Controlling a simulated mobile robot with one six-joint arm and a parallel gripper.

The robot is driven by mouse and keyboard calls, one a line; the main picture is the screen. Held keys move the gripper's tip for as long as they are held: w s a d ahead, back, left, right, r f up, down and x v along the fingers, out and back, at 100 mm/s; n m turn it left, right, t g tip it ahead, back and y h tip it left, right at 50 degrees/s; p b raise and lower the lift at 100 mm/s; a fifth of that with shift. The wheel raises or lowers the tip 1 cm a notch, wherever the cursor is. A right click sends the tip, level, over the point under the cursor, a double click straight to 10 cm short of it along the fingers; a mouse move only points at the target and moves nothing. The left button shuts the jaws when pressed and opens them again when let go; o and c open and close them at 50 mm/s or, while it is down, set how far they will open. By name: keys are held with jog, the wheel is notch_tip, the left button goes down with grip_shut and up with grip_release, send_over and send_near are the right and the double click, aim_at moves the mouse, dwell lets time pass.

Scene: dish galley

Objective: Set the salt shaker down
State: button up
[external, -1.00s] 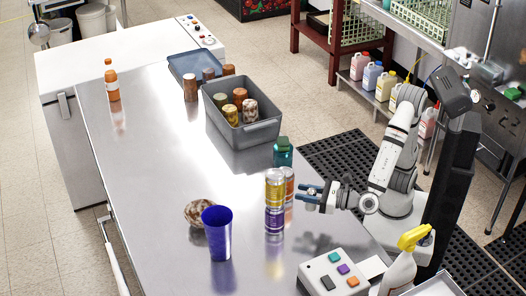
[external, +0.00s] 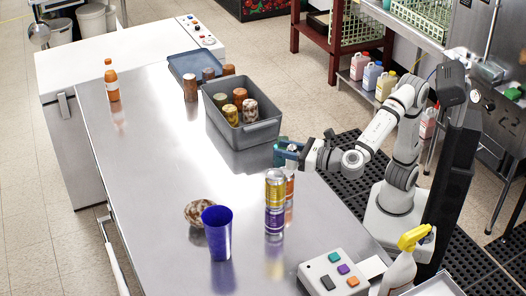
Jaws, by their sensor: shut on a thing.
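The teal shaker (external: 279,158) with a dark green top, which I take for the salt shaker, is upright near the table's right edge, just in front of the grey bin. My gripper (external: 289,149) is shut on it from the right, and its fingers hide part of it. The shaker's foot is partly hidden, so I cannot tell whether it touches the steel table (external: 160,150).
A yellow and purple can stack (external: 275,200) stands just in front of the gripper, with an orange can (external: 290,184) behind it. The grey bin (external: 245,133) holds several cans. A blue cup (external: 218,235) and a brown patterned bowl (external: 198,212) stand front left. The table's left middle is clear.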

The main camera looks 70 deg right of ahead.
jog(key=w+d+m+g+h+p, duration=0.1)
jog(key=w+d+m+h, duration=0.2)
jog(key=w, duration=0.9)
jog(key=w+d+m+h+p, duration=0.15)
jog(key=w+d, duration=0.25)
jog(key=w, duration=0.8)
jog(key=w+d+f+m+g+h+p, duration=0.15)
jog(key=w+d+h, duration=0.35)
jog(key=w+d, duration=1.1)
jog(key=shift+g+y, duration=0.25)
jog(key=shift+s+f, duration=0.2)
jog(key=shift+f, duration=10.2)
jog(key=shift+f, duration=0.1)
jog(key=shift+f, duration=0.15)
jog(key=o, duration=1)
